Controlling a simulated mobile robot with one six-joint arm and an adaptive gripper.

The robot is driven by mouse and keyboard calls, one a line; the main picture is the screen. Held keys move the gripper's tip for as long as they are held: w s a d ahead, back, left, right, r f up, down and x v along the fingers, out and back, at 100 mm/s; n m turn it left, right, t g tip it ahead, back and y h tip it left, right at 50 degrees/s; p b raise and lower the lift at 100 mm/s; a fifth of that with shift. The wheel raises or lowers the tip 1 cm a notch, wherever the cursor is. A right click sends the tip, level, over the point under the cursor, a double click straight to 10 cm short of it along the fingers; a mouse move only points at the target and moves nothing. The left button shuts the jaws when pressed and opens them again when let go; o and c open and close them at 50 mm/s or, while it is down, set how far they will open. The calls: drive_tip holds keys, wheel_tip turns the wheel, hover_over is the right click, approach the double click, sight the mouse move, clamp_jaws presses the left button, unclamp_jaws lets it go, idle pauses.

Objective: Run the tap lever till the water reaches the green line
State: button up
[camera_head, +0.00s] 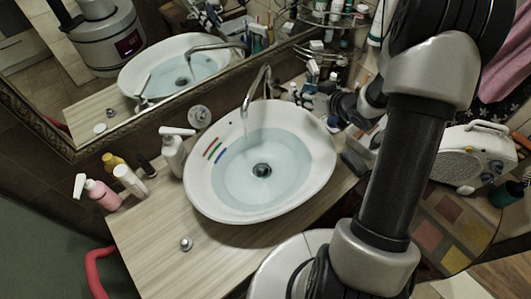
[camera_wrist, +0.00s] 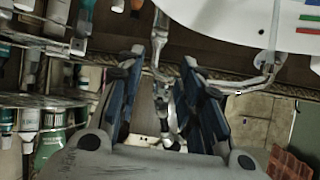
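The white basin (camera_head: 318,187) holds clear water (camera_head: 240,182) over a dark drain. Red (camera_head: 211,145), green (camera_head: 215,150) and blue (camera_head: 220,156) lines mark its left inner wall. The water's edge appears near the blue line, below the green; the exact level is hard to tell. The metal tap (camera_head: 262,82) stands behind the basin, and a faint thin stream falls from its spout, also visible in the wrist view (camera_wrist: 274,25). My gripper (camera_head: 312,98) is right of the tap. In the wrist view, its fingers (camera_wrist: 162,58) are apart. Slim metal shows between them; whether they touch the lever is unclear.
A mirror (camera_head: 170,70) stands behind the counter. A white pump bottle (camera_head: 174,152) and pink spray bottle (camera_head: 101,193) stand left of the basin. Shelves with toiletries (camera_head: 335,30) are behind my gripper. A white heater (camera_head: 470,157) is at right. The front-left wooden counter (camera_head: 150,235) is mostly clear.

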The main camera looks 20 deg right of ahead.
sight(286, 92)
drive_tip(key=shift+g, duration=0.6)
drive_tip(key=w+r+p, duration=0.1)
drive_tip(key=r+p, duration=0.1)
drive_tip(key=w+r+p, duration=0.1)
drive_tip(key=r+p, duration=0.1)
drive_tip(key=a+r+p, duration=0.1)
drive_tip(key=r+p, duration=0.1)
drive_tip(key=shift+w+r, duration=0.4)
drive_tip(key=c, duration=0.5)
drive_tip(key=shift+w+r+n+p, duration=0.1)
drive_tip(key=shift+w+n+p, duration=0.05)
drive_tip(key=shift+n+p, duration=0.2)
drive_tip(key=shift+c, duration=0.9)
drive_tip(key=b+x, duration=0.1)
drive_tip(key=x, duration=0.9)
drive_tip(key=shift+f, duration=0.35)
clamp_jaws()
drive_tip(key=shift+s+d+f+b, duration=0.15)
drive_tip(key=shift+s+f, duration=0.1)
drive_tip(key=shift+f, duration=0.35)
drive_tip(key=shift+s+d+f+b, duration=0.15)
drive_tip(key=shift+s+f, duration=0.1)
drive_tip(key=shift+f, duration=0.3)
drive_tip(key=shift+s+f, duration=0.25)
drive_tip(key=shift+f, duration=0.3)
drive_tip(key=shift+s+f, duration=0.1)
